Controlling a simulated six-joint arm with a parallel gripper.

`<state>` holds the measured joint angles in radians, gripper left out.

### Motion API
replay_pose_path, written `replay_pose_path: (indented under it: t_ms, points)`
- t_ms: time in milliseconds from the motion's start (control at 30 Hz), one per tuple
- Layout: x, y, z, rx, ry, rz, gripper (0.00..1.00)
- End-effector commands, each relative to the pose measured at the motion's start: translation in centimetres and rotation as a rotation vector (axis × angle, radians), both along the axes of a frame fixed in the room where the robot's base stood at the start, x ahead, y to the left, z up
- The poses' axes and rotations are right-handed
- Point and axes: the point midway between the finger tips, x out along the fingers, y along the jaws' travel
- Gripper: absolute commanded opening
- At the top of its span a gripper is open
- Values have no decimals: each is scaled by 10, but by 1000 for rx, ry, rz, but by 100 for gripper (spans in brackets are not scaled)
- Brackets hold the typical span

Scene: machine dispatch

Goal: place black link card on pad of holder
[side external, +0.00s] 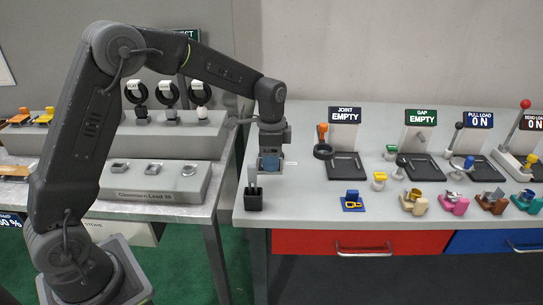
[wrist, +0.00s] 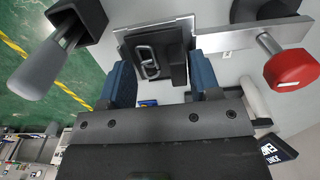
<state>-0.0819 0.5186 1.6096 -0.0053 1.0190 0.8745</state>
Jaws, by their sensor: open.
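In the wrist view a black card-like piece (wrist: 172,62) with a silver link shape on its face shows between the two blue fingers of my gripper (wrist: 163,78). It stands against a grey plate, and I cannot tell whether it touches either finger. My gripper is open, with a gap beside the piece. In the side external view my gripper (side external: 270,166) hangs low at the left end of the light table, and hides the piece. A grey plate with a red knob (wrist: 292,70) is just right of the fingers. I cannot tell for sure which part is the holder's pad.
A black box (side external: 254,201) with a grey handle stands just below my gripper at the table's left edge. The JOINT stand (side external: 345,138), with its black tray, is to the right. Several small coloured parts line the table's front. The left bench (side external: 155,185) is separate.

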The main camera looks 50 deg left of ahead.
Motion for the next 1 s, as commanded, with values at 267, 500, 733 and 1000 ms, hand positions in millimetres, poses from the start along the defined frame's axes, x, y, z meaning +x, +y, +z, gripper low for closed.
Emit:
replay_pose_path:
  t_ms: [267,500,733,1000]
  points:
    - [2,4,46,4,-6,4,70]
    - [1,3,96,4,-5,4,70]
    - [2,3,119,2,-2,4,70]
    - [-12,-1,134,4,-29,39,70]
